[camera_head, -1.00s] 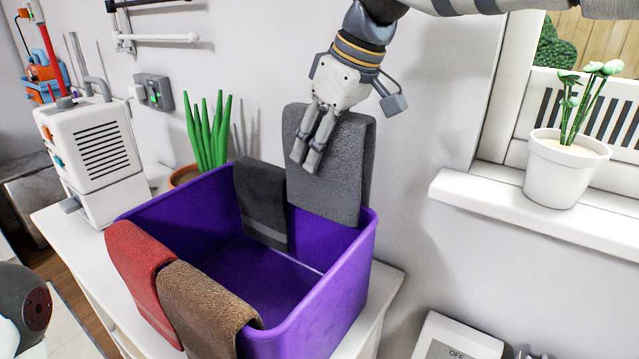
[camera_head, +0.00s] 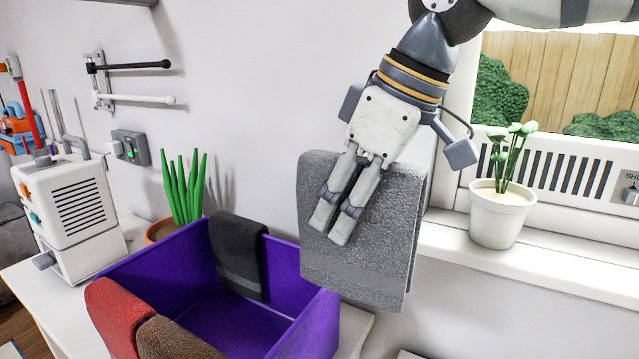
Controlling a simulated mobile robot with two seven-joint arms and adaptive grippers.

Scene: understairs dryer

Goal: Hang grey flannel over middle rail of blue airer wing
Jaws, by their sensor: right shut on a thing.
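My right gripper (camera_head: 332,227) is shut on the grey flannel (camera_head: 385,225). The flannel hangs folded in two, its layers showing at the right edge. It is held up beside the right back corner of the purple tub (camera_head: 318,330), with its lower edge in front of the wall and near the tub rim. My left gripper is out of view. No blue airer wing shows in this view.
A dark cloth (camera_head: 238,262), a red cloth (camera_head: 118,312) and a brown cloth (camera_head: 172,342) hang over the tub's rim. A potted plant (camera_head: 497,215) stands on the window sill (camera_head: 545,262). A wall rack (camera_head: 135,98) has a black and a white rail.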

